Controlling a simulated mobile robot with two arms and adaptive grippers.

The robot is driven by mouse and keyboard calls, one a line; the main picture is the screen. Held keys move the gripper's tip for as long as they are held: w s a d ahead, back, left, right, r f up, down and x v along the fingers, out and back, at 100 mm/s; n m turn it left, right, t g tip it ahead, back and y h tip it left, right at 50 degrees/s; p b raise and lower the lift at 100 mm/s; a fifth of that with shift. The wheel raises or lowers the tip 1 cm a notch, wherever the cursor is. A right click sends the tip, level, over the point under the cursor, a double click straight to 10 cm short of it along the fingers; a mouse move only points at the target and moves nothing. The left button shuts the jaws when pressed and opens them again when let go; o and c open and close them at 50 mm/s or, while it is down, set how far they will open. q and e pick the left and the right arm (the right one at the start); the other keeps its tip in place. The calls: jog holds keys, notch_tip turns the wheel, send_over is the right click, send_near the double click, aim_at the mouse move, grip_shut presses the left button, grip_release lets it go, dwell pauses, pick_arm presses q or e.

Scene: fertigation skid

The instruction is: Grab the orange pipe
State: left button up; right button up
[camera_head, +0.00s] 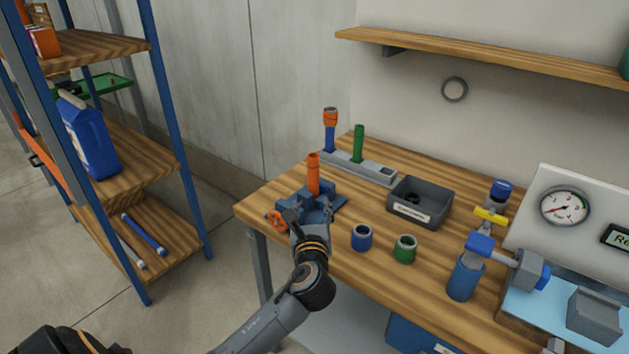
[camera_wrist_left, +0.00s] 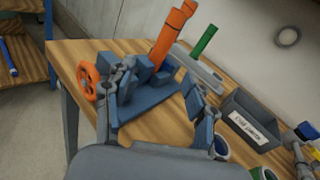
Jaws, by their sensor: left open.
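The orange pipe (camera_head: 313,174) stands upright in a blue vise (camera_head: 325,194) with an orange handwheel (camera_head: 278,220), near the left end of the workbench. In the left wrist view the orange pipe (camera_wrist_left: 166,40) rises from the vise beyond my fingers. My left gripper (camera_head: 308,216) is in front of the vise. In the left wrist view its two fingers (camera_wrist_left: 160,78) are spread apart with nothing held between them, and the pipe stands beyond the gap. Whether a finger touches the vise cannot be told. My right gripper is not in view.
Behind the vise, a grey rack (camera_head: 370,168) holds a blue pipe with an orange top (camera_head: 330,118) and a green pipe (camera_head: 358,143). A grey bin (camera_head: 440,210), blue ring (camera_head: 361,238) and green ring (camera_head: 405,249) are to the right. A shelf unit (camera_head: 165,170) stands left.

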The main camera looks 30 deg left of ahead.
aim_at(313, 169)
pick_arm(q)
jog(key=shift+m+t, duration=0.4)
jog(key=shift+m, duration=0.5)
jog(key=x, duration=0.3)
jog(key=r+x, duration=0.1)
jog(key=x, duration=0.2)
jog(key=r+x, duration=0.1)
jog(key=x, duration=0.2)
jog(key=shift+w, duration=0.4)
jog(key=shift+r+p+x, duration=0.15)
jog(key=shift+p+x, duration=0.05)
jog(key=shift+x, duration=1.1)
jog(key=shift+r+p+x, duration=0.15)
jog(key=shift+x, duration=1.15)
grip_shut()
